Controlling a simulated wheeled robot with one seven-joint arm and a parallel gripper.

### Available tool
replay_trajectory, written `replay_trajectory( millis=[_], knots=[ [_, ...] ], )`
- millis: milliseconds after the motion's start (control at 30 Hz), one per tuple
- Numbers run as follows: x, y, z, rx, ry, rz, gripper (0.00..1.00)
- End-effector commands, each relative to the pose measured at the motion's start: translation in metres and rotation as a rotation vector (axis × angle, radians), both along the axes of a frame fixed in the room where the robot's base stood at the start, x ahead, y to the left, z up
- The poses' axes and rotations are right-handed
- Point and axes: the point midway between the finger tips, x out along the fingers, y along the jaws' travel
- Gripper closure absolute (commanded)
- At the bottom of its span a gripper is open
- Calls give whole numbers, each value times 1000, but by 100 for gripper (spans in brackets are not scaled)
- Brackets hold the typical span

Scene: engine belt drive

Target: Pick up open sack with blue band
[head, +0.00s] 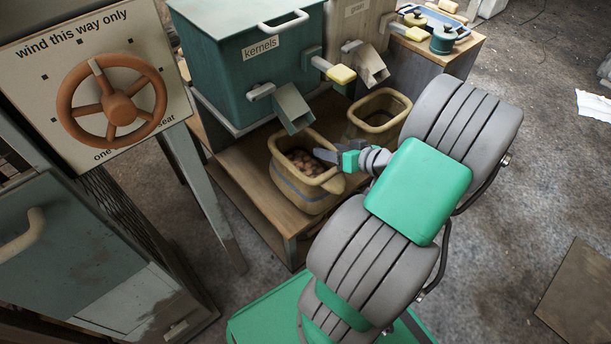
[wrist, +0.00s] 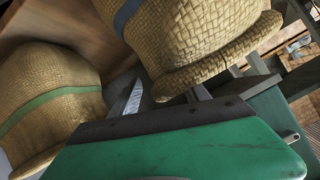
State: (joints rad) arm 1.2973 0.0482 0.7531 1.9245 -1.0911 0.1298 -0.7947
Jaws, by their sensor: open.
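The open sack with the blue band (head: 288,190) stands on the wooden platform under a kernels chute, with brown contents showing inside. It also fills the top of the wrist view, tilted in the picture, with its woven wall and thick rim (wrist: 218,52) close to my fingers. My gripper (head: 328,156) is open at the sack's right-hand rim. In the wrist view, my gripper (wrist: 192,92) has its fingers apart beside the rim. I cannot tell whether the rim lies between them or whether they touch it.
A second open sack (head: 382,108) stands behind to the right; its green band (wrist: 52,108) shows in the wrist view. A green kernels hopper (head: 245,85) with chutes and levers is above. A brown handwheel (head: 118,108) stands left.

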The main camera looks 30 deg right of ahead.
Motion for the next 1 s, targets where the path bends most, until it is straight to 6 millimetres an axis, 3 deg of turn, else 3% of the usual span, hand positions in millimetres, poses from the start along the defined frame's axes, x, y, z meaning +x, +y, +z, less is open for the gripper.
replay_trajectory(
  millis=[200, 867, 1000],
  knots=[
    [2, 0, 0, 0, 1, -2, 46],
    [1, 0, -1, 0, 2, -3, 100],
    [1, 0, -1, 0, 3, -3, 100]
  ],
)
